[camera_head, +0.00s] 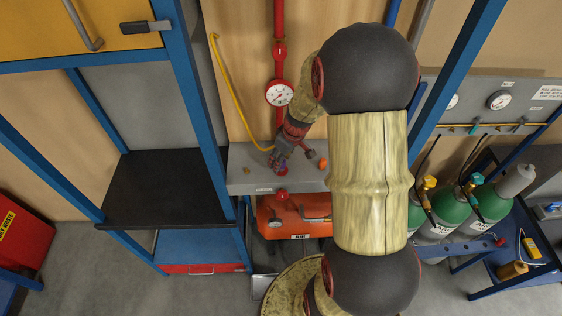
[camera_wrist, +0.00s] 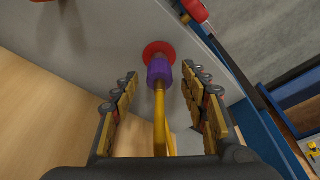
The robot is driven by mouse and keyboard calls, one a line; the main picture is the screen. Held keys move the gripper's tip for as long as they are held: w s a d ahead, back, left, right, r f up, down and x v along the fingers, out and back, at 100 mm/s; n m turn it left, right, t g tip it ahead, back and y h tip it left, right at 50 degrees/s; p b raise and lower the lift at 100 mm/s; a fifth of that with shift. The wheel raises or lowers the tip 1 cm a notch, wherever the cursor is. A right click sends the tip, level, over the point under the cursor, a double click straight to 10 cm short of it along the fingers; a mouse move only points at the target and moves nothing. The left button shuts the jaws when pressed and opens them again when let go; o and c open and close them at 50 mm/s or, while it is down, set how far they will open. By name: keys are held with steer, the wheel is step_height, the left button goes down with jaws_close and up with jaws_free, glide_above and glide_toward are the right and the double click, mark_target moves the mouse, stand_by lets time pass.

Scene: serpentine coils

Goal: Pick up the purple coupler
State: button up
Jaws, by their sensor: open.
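The purple coupler (camera_wrist: 159,69) is a short ribbed cylinder at the end of a yellow hose (camera_wrist: 161,125). It sits against a red round fitting (camera_wrist: 159,51) on a grey surface. In the wrist view it lies between and just beyond the fingertips of my gripper (camera_wrist: 163,84), which is open, with the yellow hose running between the fingers. In the head view my gripper (camera_head: 279,160) is over the grey ledge, beside the red pipe. The coupler is very small there, and my gripper and arm partly cover that area.
A red pipe with a pressure gauge (camera_head: 279,93) stands behind the grey ledge (camera_head: 245,172). An orange air tank (camera_head: 290,215) is below it. Blue frame posts (camera_head: 195,95) rise to the left. Green gas cylinders (camera_head: 447,207) stand to the right.

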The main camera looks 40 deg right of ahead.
steer(key=shift+w+f, duration=0.15)
steer(key=shift+f, duration=0.2)
steer(key=shift+c, duration=0.9)
jaws_close()
